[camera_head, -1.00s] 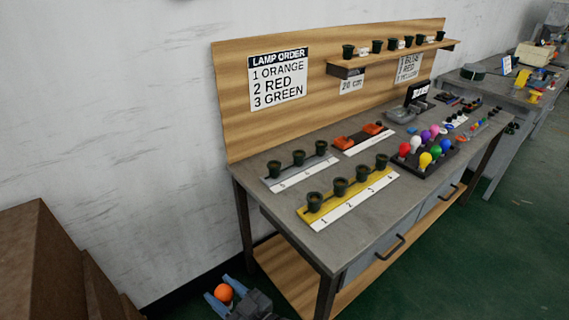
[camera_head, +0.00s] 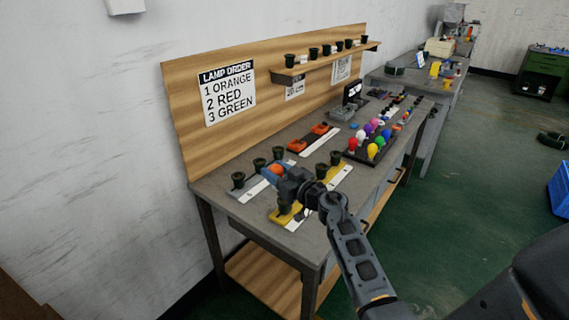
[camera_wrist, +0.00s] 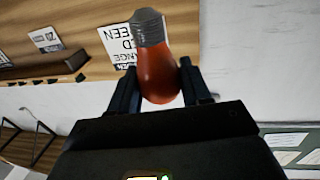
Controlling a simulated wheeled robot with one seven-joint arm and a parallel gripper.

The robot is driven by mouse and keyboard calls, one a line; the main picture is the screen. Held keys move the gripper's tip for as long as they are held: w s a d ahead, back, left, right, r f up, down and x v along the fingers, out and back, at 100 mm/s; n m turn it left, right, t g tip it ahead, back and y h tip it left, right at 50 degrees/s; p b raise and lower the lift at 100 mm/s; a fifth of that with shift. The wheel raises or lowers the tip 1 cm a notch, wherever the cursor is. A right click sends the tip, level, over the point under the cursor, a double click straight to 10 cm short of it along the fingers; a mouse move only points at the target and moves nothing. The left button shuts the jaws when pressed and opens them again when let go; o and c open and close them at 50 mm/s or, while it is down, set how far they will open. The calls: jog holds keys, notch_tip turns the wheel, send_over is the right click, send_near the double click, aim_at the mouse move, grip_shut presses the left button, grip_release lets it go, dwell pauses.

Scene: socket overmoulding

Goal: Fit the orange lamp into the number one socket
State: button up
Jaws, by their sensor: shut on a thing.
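My gripper (camera_head: 277,173) is shut on the orange lamp (camera_head: 274,169), above the front left part of the bench. In the wrist view, the lamp (camera_wrist: 160,72) sits with its glass bulb between the two fingers (camera_wrist: 158,80), and its grey screw base points away from the gripper. The yellow socket plate (camera_head: 278,217) lies below and in front of it. The number one socket (camera_head: 284,207) at its left end is partly hidden by my gripper and arm.
A second strip with dark sockets (camera_head: 238,180) stands behind the yellow plate. A holder with several coloured lamps (camera_head: 373,150) is to the right. A lamp order sign (camera_head: 227,93) on the backboard reads 1 orange, 2 red, 3 green. A shelf (camera_head: 325,62) juts out above.

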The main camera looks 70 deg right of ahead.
jog(key=d, duration=0.1)
jog(key=s+d, duration=0.1)
jog(key=r, duration=0.1)
jog(key=shift+s+d+r, duration=0.1)
jog(key=shift+s+d, duration=0.15)
jog(key=shift+d, duration=0.15)
jog(key=shift+f+b, duration=1.6)
jog(key=shift+f, duration=1.3)
jog(key=shift+h+p, duration=0.4)
jog(key=shift+p, duration=1.05)
jog(key=shift+f+b, duration=0.85)
jog(key=shift+f, duration=0.45)
jog(key=o, duration=1.1)
